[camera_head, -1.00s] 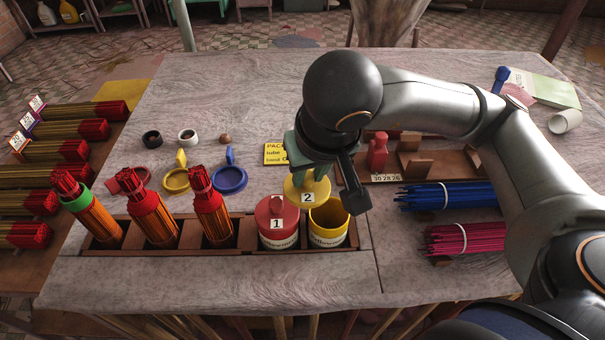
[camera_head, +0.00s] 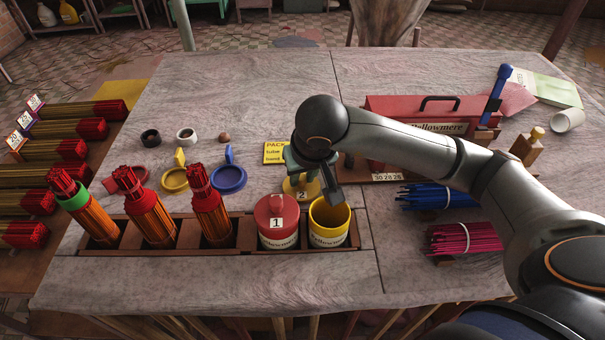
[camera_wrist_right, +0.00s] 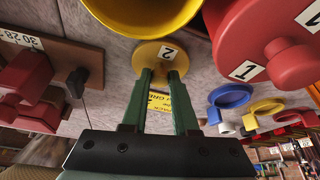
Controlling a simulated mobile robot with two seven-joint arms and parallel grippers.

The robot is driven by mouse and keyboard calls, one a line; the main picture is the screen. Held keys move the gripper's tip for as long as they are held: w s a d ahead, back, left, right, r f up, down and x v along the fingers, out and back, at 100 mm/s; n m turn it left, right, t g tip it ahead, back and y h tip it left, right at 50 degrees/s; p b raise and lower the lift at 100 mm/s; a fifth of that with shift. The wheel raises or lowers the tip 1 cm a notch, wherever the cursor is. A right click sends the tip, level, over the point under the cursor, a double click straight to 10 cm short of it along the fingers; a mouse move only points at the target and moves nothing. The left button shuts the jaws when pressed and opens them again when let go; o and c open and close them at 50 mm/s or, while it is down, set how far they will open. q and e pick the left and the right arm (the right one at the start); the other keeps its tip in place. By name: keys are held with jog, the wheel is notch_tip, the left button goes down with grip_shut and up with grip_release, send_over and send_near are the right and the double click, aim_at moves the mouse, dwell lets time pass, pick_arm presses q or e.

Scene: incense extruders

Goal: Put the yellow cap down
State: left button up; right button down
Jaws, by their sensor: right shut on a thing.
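The yellow cap (camera_head: 291,187), labelled 2, is just behind the numbered tubs in the head view. My right gripper (camera_head: 303,165) is shut on it from above. In the wrist view the yellow cap (camera_wrist_right: 149,54) shows at the tips of my right gripper (camera_wrist_right: 161,78), at or close to the tabletop; I cannot tell if it touches. The yellow tub (camera_head: 329,238) stands open in the rack, in front of the cap. The red tub (camera_head: 277,238) beside it wears its red cap, labelled 1. My left gripper is not in view.
A wooden rack (camera_head: 186,249) holds tubes of incense sticks left of the tubs. Yellow (camera_head: 174,181) and blue (camera_head: 229,180) rings lie left of the cap, with a yellow note (camera_head: 275,153) behind it. A red box (camera_head: 430,108) and stick bundles (camera_head: 437,196) occupy the right side.

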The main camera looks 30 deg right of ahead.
jog(key=shift+f+b, duration=0.2)
jog(key=shift+b, duration=0.1)
jog(key=c, duration=0.7)
grip_release()
jog(key=shift+r+p, duration=0.3)
jog(key=shift+p, duration=0.05)
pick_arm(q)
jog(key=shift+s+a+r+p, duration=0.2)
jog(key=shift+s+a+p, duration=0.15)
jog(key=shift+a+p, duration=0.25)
pick_arm(e)
jog(key=v, duration=1.2)
jog(key=shift+w, duration=0.1)
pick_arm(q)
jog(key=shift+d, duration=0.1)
